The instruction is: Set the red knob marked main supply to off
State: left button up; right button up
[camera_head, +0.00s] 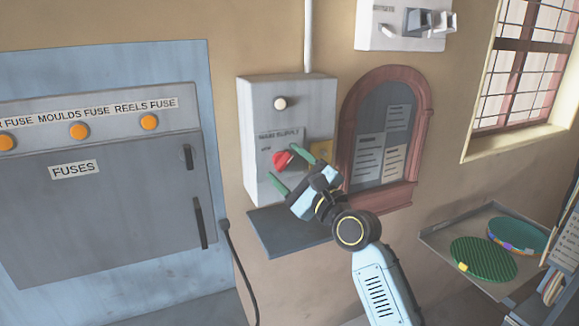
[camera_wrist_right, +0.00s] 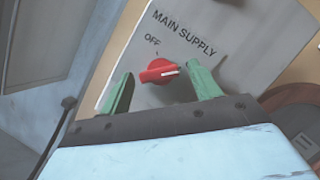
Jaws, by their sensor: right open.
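The red knob (camera_head: 284,160) sits on the front of a grey box (camera_head: 262,105) on the wall, below the words MAIN SUPPLY. In the right wrist view the red knob (camera_wrist_right: 155,71) has a white pointer line aimed to the right, away from the OFF label (camera_wrist_right: 152,40) at its upper left. My right gripper (camera_head: 282,169) is open in front of the box. In the right wrist view its green fingers stand on either side of the knob; I cannot tell whether they touch it. My left gripper is not in view.
A dark shelf (camera_head: 272,240) juts out below the box. A red-framed notice board (camera_head: 428,105) hangs at its right. The fuse cabinet (camera_head: 110,200) with orange lamps is at left. A tray (camera_head: 440,237) with green plates stands at lower right.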

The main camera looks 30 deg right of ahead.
jog(key=c, duration=1)
jog(key=n+g+p, duration=0.1)
jog(key=n+p, duration=0.3)
jog(key=n+g+p, duration=0.2)
jog(key=n+p, duration=0.2)
jog(key=r+n+g+p, duration=0.1)
jog(key=n+p, duration=0.2)
jog(key=p, duration=0.1)
jog(key=shift+d+r+n+y, duration=0.1)
jog(key=shift+n+y, duration=0.3)
jog(key=shift+n+g+h+p, duration=0.3)
jog(key=shift+n+g+p, duration=0.3)
jog(key=shift+n+p, duration=0.4)
jog(key=shift+n+g+h, duration=0.4)
jog(key=shift+n+h, duration=0.4)
jog(key=shift+n, duration=0.8)
